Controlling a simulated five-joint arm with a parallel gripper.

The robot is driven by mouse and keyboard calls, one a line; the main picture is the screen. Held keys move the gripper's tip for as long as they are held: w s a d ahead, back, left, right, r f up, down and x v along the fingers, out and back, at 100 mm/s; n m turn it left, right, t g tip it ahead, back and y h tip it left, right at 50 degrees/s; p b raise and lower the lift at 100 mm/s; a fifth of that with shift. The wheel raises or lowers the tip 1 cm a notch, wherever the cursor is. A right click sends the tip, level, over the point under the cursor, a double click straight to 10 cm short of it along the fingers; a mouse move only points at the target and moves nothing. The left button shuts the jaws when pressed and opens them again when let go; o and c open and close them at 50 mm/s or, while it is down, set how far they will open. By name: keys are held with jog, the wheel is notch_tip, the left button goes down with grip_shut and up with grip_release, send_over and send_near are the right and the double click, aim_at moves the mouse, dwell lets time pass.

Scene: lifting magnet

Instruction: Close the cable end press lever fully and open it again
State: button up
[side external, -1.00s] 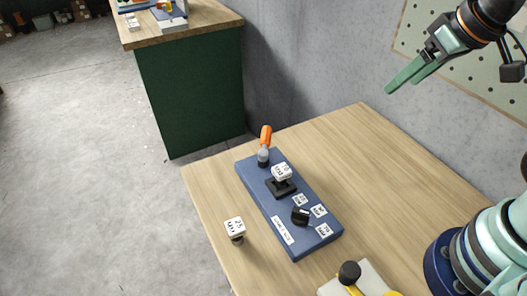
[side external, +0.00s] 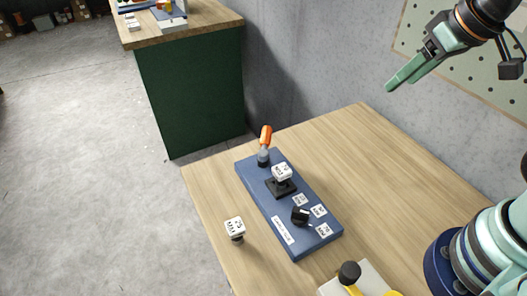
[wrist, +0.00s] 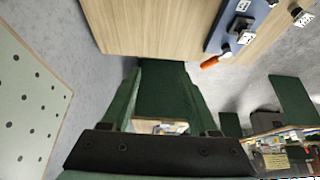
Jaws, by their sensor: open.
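A yellow lever with a black ball knob (side external: 349,272) stands on a pale base (side external: 372,272) at the front edge of the side view, partly cut off. A blue board (side external: 312,243) lies on the table with an upright orange-handled lever (side external: 266,137) at its far end. The orange handle also shows in the wrist view (wrist: 212,62). The labels are too small to read, so I cannot tell which lever is the cable end press. My gripper (side external: 390,88) is open and empty, high above the table's far right, apart from both levers. Its fingers (wrist: 163,75) show spread in the wrist view.
The board carries a white-topped block (side external: 281,172) on a black foot and a black knob (side external: 300,215). A separate white-topped piece (side external: 235,226) stands left of it. A perforated panel (side external: 430,60) is on the wall behind my gripper. The table's right side (side external: 360,160) is clear.

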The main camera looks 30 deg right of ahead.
jog(key=w+a+r+m+g, duration=0.1)
jog(key=w+a+r+m, duration=0.15)
jog(key=w, duration=0.35)
jog(key=m+g, duration=0.4)
jog(key=m, duration=0.1)
send_over(266, 133)
notch_tip(266, 133, down, 12)
jog(key=r, duration=0.1)
jog(key=shift+n, duration=0.25)
notch_tip(266, 133, down, 12)
jog(key=shift+r, duration=0.1)
grip_shut()
